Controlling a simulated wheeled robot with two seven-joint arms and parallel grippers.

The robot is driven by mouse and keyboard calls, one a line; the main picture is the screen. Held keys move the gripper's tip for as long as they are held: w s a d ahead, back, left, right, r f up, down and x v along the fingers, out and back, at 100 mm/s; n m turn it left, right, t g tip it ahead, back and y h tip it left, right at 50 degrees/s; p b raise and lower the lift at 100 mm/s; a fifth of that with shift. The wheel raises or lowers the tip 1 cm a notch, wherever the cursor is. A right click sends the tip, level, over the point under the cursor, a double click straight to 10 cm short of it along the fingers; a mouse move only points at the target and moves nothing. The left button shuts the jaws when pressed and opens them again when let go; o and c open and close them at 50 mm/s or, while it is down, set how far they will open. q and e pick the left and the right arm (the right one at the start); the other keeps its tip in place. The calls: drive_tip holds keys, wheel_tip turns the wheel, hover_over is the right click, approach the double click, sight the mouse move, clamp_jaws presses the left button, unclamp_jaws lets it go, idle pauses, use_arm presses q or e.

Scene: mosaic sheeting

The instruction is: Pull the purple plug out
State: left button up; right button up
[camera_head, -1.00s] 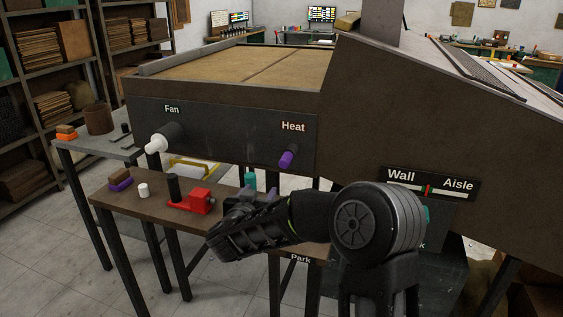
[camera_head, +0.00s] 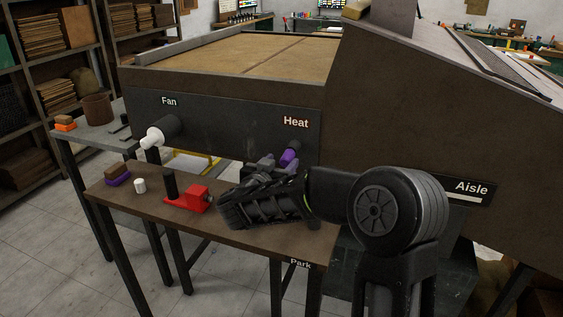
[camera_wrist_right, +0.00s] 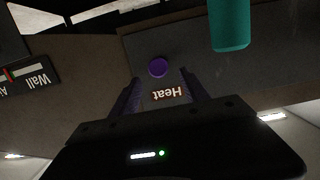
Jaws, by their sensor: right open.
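The purple plug (camera_head: 290,155) sticks out of the dark panel (camera_head: 222,125) below the word "Heat". In the right wrist view the purple plug (camera_wrist_right: 158,67) shows end-on as a round disc, lined up between my fingertips and a little beyond them. My right gripper (camera_head: 279,162) is open and empty, just in front of the plug; its two fingers also show in the wrist view (camera_wrist_right: 160,80). In the head view the gripper hides part of the plug's lower side. My left gripper is in neither view now.
A white plug (camera_head: 153,138) sits under "Fan" on the same panel. A teal cylinder (camera_wrist_right: 230,25) shows in the wrist view.

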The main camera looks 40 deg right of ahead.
sight(290, 153)
drive_tip(key=shift+p+x, duration=0.6)
drive_tip(key=shift+x, duration=3.4)
drive_tip(key=shift+f, duration=0.1)
drive_tip(key=shift+c, duration=0.5)
clamp_jaws()
